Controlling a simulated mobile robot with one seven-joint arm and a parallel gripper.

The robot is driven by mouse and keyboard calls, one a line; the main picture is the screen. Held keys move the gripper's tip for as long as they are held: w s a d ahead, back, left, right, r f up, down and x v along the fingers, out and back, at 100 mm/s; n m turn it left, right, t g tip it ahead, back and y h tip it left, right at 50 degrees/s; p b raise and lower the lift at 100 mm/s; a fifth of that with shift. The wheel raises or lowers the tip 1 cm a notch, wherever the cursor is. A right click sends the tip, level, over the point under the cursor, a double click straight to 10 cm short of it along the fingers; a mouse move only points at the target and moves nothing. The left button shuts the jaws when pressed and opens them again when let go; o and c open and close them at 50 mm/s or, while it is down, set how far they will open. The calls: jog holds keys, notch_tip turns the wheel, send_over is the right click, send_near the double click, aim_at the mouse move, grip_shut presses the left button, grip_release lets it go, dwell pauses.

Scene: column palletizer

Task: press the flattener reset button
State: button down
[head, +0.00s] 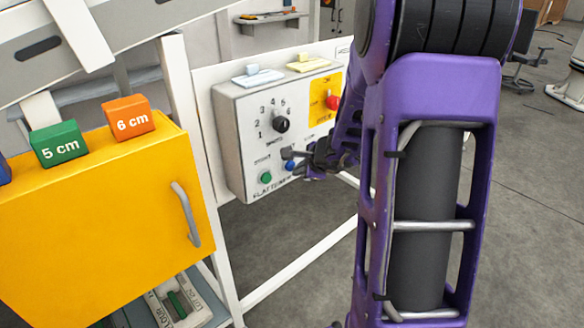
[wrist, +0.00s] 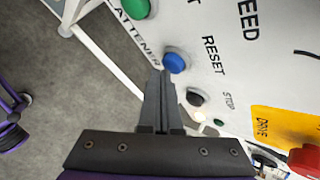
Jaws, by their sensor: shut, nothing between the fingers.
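The flattener reset button is a blue round button (wrist: 176,63) beside the printed word RESET. It also shows low on the white control box (head: 237,150) as a small blue button (head: 290,166). My gripper (wrist: 161,76) is shut and empty, with its fingertips just beside the blue button in the wrist view. In the head view my gripper (head: 297,160) is at the box's lower right. I cannot tell whether the tips touch the button.
A green button (wrist: 137,8) and a black button (wrist: 196,97) flank the blue one. A black dial (head: 281,124) and red button (head: 333,101) on yellow are above. A yellow cabinet (head: 110,215) with blocks stands at left. White frame bars (head: 290,262) run below the box.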

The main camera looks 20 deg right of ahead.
jog(key=shift+w+a, duration=0.2)
jog(key=shift+w, duration=0.25)
dwell(0.3)
jog(key=shift+s, duration=0.1)
jog(key=shift+s+d+b, duration=0.35)
jog(key=shift+s+b, duration=0.05)
jog(key=shift+s, duration=0.4)
jog(key=shift+s+d+b, duration=0.2)
jog(key=shift+s+d, duration=0.1)
jog(key=shift+s, duration=0.5)
jog(key=shift+s+d+b, duration=0.25)
jog(key=shift+s, duration=0.5)
jog(key=shift+s+d+b, duration=0.2)
jog(key=shift+s+d, duration=0.1)
jog(key=shift+s, duration=0.5)
